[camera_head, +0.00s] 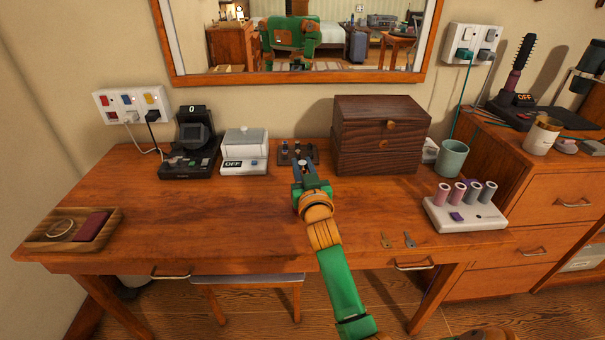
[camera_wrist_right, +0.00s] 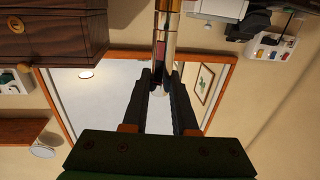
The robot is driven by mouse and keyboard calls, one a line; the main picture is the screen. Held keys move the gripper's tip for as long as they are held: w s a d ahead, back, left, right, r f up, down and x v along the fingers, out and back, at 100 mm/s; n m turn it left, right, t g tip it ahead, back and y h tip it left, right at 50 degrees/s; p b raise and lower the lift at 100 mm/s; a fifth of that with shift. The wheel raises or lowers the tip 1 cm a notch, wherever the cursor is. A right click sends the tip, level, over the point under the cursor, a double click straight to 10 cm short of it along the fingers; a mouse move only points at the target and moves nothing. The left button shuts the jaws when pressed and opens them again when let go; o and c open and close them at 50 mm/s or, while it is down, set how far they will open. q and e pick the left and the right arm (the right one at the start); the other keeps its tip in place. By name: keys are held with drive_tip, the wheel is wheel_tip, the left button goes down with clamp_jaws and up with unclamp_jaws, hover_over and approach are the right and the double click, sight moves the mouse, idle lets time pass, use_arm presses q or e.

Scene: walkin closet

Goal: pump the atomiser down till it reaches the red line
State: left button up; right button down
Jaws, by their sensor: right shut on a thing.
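My right gripper (camera_head: 307,166) reaches over the back of the desk, just in front of a small dark stand (camera_head: 284,157) holding little bottles. In the right wrist view my right gripper (camera_wrist_right: 160,82) is shut on a slim gold-and-silver tube, the atomiser (camera_wrist_right: 161,30), which runs from the top edge down between the dark fingers. A reddish strip (camera_wrist_right: 160,48) shows on the tube. The liquid level against the red line is too small to read. In the head view the gripper largely hides the atomiser. My left gripper is not in view.
A dark wooden box (camera_head: 376,142) stands close right of the gripper. A white device marked OFF (camera_head: 245,153) and a black device (camera_head: 191,150) stand left. A mirror (camera_head: 298,73) hangs behind.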

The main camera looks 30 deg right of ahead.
drive_tip(key=shift+f, duration=0.15)
idle(0.7)
drive_tip(key=shift+s+f, duration=0.1)
drive_tip(key=shift+f, duration=0.15)
drive_tip(key=shift+w+r+p, duration=0.2)
drive_tip(key=shift+r+p, duration=0.3)
idle(0.9)
drive_tip(key=shift+f, duration=0.25)
drive_tip(key=shift+s+f+b, duration=0.15)
drive_tip(key=shift+f+b, duration=0.1)
drive_tip(key=shift+b, duration=0.05)
drive_tip(key=shift+r+p, duration=0.4)
drive_tip(key=shift+p, duration=0.15)
idle(0.3)
drive_tip(key=shift+r, duration=0.15)
idle(0.5)
drive_tip(key=shift+r+p, duration=2)
drive_tip(key=shift+p, duration=0.1)
